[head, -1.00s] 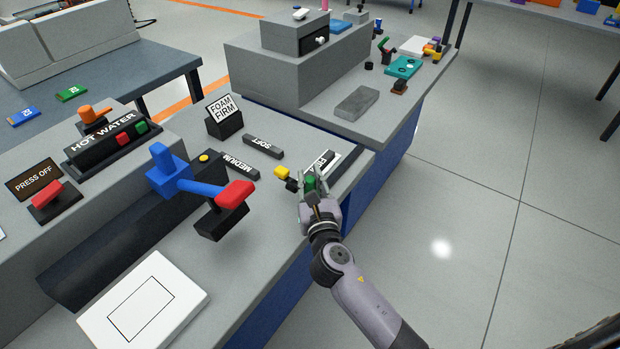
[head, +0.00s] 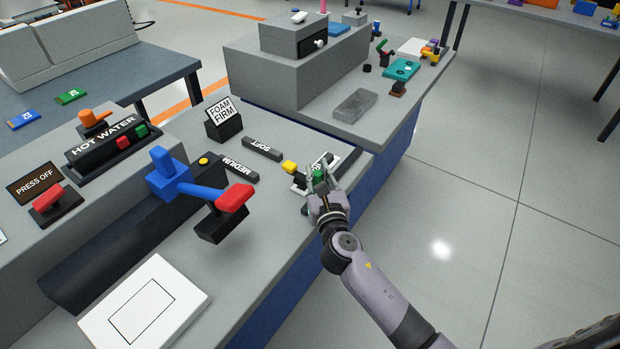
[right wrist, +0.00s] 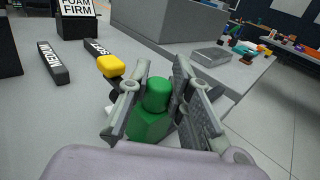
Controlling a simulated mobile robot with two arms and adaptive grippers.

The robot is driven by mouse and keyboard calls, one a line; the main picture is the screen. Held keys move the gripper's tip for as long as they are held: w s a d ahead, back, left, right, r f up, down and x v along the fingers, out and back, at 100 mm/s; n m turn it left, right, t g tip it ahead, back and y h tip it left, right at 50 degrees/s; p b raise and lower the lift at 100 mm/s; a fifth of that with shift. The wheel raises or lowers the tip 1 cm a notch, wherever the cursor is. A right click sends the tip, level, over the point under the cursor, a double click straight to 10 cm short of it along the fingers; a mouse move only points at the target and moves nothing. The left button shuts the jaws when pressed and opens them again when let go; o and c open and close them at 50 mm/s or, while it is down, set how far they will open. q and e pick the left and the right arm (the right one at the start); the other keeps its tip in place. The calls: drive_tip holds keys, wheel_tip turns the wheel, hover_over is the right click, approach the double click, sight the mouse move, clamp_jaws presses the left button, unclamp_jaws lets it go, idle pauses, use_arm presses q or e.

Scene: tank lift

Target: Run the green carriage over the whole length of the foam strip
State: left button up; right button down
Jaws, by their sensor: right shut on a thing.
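The green carriage (head: 319,174) is at the front right of the grey counter. My right gripper (head: 321,179) is shut on its green knob, which shows between the fingers in the right wrist view (right wrist: 157,95). A yellow block (head: 289,167) sticks out on the carriage's left side. A dark strip with white, partly lettered pieces (head: 325,160) lies by the gripper. The fingers and carriage hide much of it, so I cannot tell which part is foam. My left gripper is not in view.
Bars marked SOFT (head: 262,149) and MEDIUM (head: 238,169) lie to the left. A FOAM FIRM sign (head: 222,119) stands behind them. A blue lever with a red handle (head: 235,197) stands nearer. The counter's right edge drops to open floor.

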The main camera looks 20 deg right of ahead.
drive_tip(key=w+d, duration=0.3)
drive_tip(key=d, duration=0.2)
drive_tip(key=w+d+b, duration=0.1)
drive_tip(key=w+d, duration=0.7)
drive_tip(key=d, duration=0.1)
drive_tip(key=shift+w+d+b, duration=0.2)
drive_tip(key=shift+d+b, duration=0.15)
drive_tip(key=shift+b, duration=0.05)
drive_tip(key=c, duration=1.4)
unclamp_jaws()
drive_tip(key=shift+s, duration=0.1)
drive_tip(key=s, duration=0.4)
drive_tip(key=s+a, duration=0.1)
drive_tip(key=s, duration=0.6)
drive_tip(key=shift+s+a, duration=0.25)
drive_tip(key=shift+s, duration=0.1)
